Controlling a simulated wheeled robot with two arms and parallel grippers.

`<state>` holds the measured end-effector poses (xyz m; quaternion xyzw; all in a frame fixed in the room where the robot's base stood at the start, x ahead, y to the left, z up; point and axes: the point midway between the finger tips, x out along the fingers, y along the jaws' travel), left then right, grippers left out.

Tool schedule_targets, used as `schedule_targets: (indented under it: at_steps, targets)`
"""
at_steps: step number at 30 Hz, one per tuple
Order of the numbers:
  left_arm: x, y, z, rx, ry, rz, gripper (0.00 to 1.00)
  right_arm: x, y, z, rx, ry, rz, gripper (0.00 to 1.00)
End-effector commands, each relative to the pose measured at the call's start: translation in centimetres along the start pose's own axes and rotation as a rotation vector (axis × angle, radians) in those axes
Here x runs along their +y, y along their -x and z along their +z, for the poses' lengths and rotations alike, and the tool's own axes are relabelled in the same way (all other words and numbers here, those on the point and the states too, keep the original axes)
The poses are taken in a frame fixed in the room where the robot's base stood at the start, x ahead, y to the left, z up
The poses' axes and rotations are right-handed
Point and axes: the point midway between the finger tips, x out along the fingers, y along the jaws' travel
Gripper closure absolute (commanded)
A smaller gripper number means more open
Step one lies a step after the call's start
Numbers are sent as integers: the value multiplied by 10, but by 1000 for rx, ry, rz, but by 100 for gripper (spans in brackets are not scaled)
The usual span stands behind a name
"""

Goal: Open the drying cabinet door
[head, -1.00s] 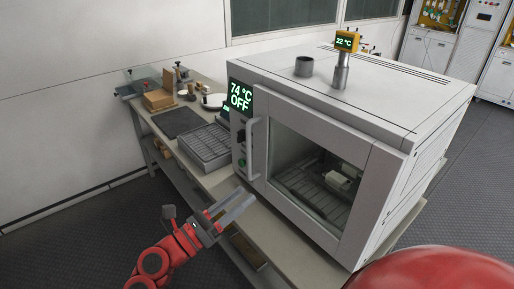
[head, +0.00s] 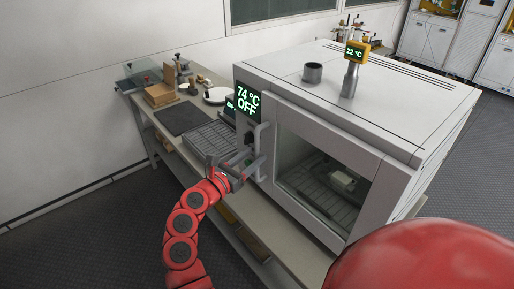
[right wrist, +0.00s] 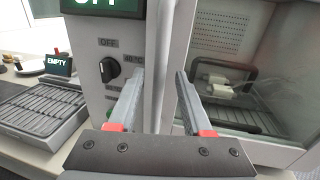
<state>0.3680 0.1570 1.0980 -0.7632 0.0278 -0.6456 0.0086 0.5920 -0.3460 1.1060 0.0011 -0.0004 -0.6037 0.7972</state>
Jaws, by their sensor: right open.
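The drying cabinet (head: 400,110) is a large light-grey box on the bench, with a display (head: 246,99) reading 74 °C OFF. Its windowed door (head: 345,150) is shut, and a rack with a pale object shows behind the glass. A vertical handle (head: 262,138) runs along the door's left edge. My right gripper (head: 248,168) is at the handle's lower part. In the right wrist view its open fingers (right wrist: 160,76) straddle a pale upright bar that looks like the handle; contact cannot be told. My left gripper is not in view.
A dark knob (right wrist: 109,70) sits on the control panel just left of my fingers. A grey slotted tray (right wrist: 38,110) and a small display reading EMPTY (right wrist: 59,65) stand left of the cabinet. Floor (head: 110,235) is clear in front of the bench.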

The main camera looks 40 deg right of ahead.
Motion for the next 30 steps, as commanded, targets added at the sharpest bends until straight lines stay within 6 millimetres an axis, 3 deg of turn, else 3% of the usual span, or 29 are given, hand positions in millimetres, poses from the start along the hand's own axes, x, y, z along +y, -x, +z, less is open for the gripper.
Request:
schedule_targets:
  at_steps: [6,15,23,30]
  targets:
    - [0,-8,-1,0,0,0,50,0,-20,1,0,2,-2,50]
    - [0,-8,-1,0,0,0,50,0,-22,0,0,1,0,50]
    - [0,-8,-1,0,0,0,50,0,-22,0,-1,1,0,97]
    - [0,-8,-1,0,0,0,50,0,-22,0,-1,1,0,100]
